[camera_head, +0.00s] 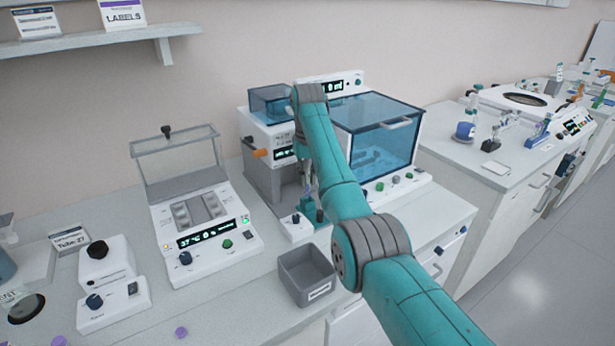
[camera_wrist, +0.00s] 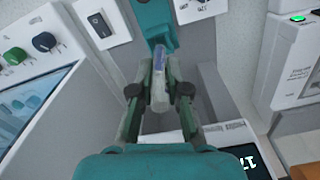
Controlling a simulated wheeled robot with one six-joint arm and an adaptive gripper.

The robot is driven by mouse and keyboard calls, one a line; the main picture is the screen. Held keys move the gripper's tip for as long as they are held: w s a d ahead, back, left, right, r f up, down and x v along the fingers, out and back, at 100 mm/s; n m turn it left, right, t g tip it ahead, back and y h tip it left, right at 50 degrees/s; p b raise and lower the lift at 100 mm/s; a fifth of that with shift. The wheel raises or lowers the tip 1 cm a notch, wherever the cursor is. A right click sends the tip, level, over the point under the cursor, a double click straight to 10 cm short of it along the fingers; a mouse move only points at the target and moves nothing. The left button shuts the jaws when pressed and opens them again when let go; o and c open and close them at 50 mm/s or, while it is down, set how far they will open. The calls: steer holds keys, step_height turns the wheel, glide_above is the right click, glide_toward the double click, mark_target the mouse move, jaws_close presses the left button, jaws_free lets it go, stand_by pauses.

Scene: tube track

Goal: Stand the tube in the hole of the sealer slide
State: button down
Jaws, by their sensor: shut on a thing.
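My gripper (camera_wrist: 159,85) is shut on a clear tube (camera_wrist: 158,80) with a bluish-white upper part, held between its two fingers in the wrist view. A teal piece (camera_wrist: 153,18), which looks like the sealer slide, lies just beyond the tube at the top of that view. I cannot see its hole, nor tell whether the tube touches it. In the head view my gripper (camera_head: 308,190) hangs in front of the sealer (camera_head: 267,138), above a small teal part and a white control box (camera_head: 297,229). The tube is not clear there.
A large blue-windowed cabinet (camera_head: 378,135) stands just right of the sealer. A grey bin (camera_head: 305,274) sits at the bench front. A heating block unit (camera_head: 206,228) with a raised clear lid stands to the left. The bench between bin and heating block is narrow.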

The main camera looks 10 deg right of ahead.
mark_target(307, 168)
steer(key=shift+f, duration=0.4)
stand_by(0.8)
steer(key=shift+f, duration=0.5)
steer(key=shift+f, duration=1.15)
stand_by(0.7)
steer(key=c, duration=1.1)
jaws_free()
steer(key=shift+r, duration=3.75)
